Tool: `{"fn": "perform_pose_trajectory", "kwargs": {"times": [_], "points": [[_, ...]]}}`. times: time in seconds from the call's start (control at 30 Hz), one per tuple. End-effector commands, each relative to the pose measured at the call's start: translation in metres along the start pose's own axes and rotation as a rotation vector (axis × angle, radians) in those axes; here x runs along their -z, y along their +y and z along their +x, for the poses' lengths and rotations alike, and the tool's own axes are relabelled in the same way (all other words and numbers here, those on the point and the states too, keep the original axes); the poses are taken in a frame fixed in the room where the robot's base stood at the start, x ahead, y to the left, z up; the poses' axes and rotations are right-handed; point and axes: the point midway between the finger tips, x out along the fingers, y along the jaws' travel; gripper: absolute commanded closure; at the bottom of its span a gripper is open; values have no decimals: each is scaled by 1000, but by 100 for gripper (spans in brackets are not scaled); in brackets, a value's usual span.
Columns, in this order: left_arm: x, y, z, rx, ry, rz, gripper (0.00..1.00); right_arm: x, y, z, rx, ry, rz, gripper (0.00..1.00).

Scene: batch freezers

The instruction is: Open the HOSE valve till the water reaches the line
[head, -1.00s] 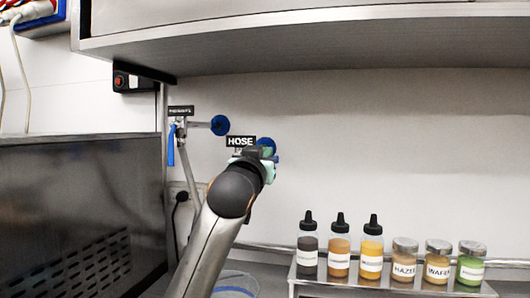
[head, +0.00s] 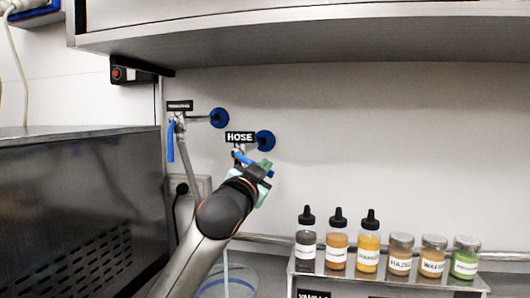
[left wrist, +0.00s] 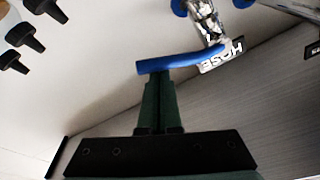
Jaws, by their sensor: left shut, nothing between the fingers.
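The HOSE valve has a blue lever (head: 245,158) below the black HOSE sign (head: 240,137) on the back wall. The lever slants down to the right, its far part partly behind my left gripper (head: 267,168). In the left wrist view the lever (left wrist: 185,62) lies across the tips of my shut, empty left gripper (left wrist: 158,76); I cannot tell whether they touch. A clear bucket (head: 248,272) stands below, partly hidden by my arm. A pale vertical strip (head: 226,272) shows at it, hose or water. The water level is not readable. My right gripper is not in view.
Another valve with a blue lever (head: 170,142) hanging down is just left. A steel machine (head: 75,200) fills the left. A rack (head: 345,272) of bottles and jars stands at right. A steel shelf (head: 330,32) overhangs. The wall right of the valve is clear.

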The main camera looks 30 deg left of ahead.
Motion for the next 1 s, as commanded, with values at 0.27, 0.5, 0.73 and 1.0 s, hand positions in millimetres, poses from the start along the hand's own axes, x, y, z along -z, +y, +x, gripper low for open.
{"fn": "perform_pose_trajectory", "kwargs": {"times": [0.27,0.5,0.73,1.0], "points": [[-16,0,-3,-41,-5,210,100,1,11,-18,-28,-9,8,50],[-25,1,-5,-62,-2,318,100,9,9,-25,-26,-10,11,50],[-29,1,-6,-71,-2,362,100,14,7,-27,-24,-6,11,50],[-30,1,-6,-72,-1,369,100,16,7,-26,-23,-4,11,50]]}}
